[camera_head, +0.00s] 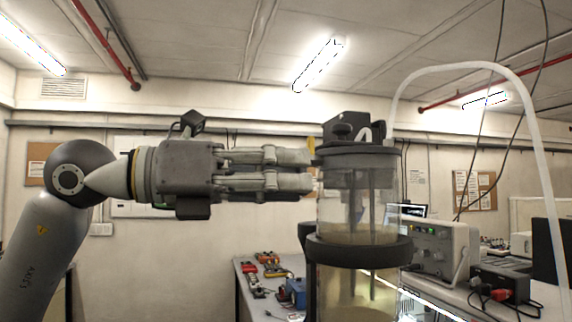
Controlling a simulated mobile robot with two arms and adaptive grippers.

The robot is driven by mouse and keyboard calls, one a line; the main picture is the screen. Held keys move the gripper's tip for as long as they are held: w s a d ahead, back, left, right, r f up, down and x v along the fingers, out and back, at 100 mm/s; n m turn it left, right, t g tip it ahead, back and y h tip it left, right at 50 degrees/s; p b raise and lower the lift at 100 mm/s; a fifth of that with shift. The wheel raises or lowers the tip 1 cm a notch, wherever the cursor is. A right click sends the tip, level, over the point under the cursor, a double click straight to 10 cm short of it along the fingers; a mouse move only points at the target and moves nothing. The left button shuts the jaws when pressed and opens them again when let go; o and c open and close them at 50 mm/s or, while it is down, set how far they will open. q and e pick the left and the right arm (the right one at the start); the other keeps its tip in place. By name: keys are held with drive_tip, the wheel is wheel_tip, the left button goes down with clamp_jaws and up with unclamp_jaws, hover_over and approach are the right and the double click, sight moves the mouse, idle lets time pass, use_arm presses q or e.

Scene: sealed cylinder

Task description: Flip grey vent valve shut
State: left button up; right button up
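A clear sealed cylinder (357,215) stands upright right of centre, with a dark grey lid (356,157) and a black band (357,250) around it. My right gripper is not in view.
A pale hose (462,66) arches from behind the lid down to the right. A bench instrument (440,247) and a dark box with red leads (500,282) stand right of the cylinder. Behind on the left, a table (247,298) holds several small tools.

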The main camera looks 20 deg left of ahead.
use_arm(q)
drive_tip(key=shift+w+d, duration=0.15)
clamp_jaws()
drive_tip(key=shift+w+m, duration=0.2)
drive_tip(key=shift+m, duration=1.4)
unclamp_jaws()
